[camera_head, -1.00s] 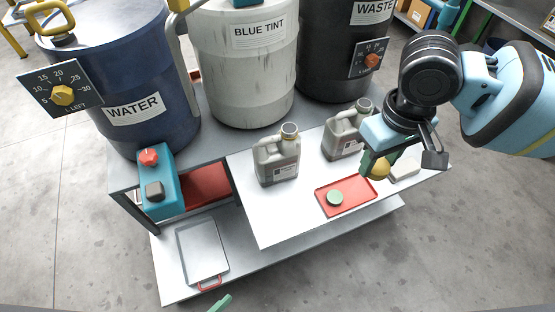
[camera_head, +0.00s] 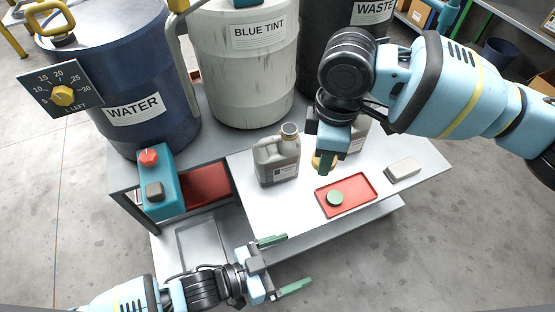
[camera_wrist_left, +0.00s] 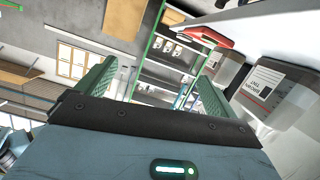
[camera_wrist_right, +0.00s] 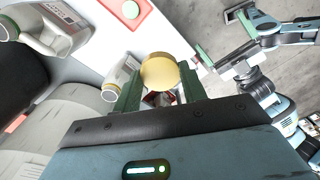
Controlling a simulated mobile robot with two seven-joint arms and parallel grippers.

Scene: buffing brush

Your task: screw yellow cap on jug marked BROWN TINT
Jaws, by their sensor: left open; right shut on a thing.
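The yellow cap (camera_head: 318,162) is held in my right gripper (camera_head: 324,160), whose fingers sit on both sides of it in the right wrist view (camera_wrist_right: 160,72). It is above the white board, just right of the left grey jug (camera_head: 277,163). That jug also shows in the right wrist view (camera_wrist_right: 123,73). Its upside-down label in the left wrist view (camera_wrist_left: 264,90) seems to read BROWN TINT. A second grey jug (camera_head: 357,137) stands behind my right gripper, partly hidden. My left gripper (camera_head: 293,262) is open and empty, at the board's front edge.
A red tray (camera_head: 367,183) with a green lid (camera_head: 335,198) lies on the white board (camera_head: 265,222). A pale block (camera_head: 404,169) lies to its right. Large drums stand behind, including WATER (camera_head: 150,75) and BLUE TINT (camera_head: 240,80). A teal control box (camera_head: 157,185) stands at left.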

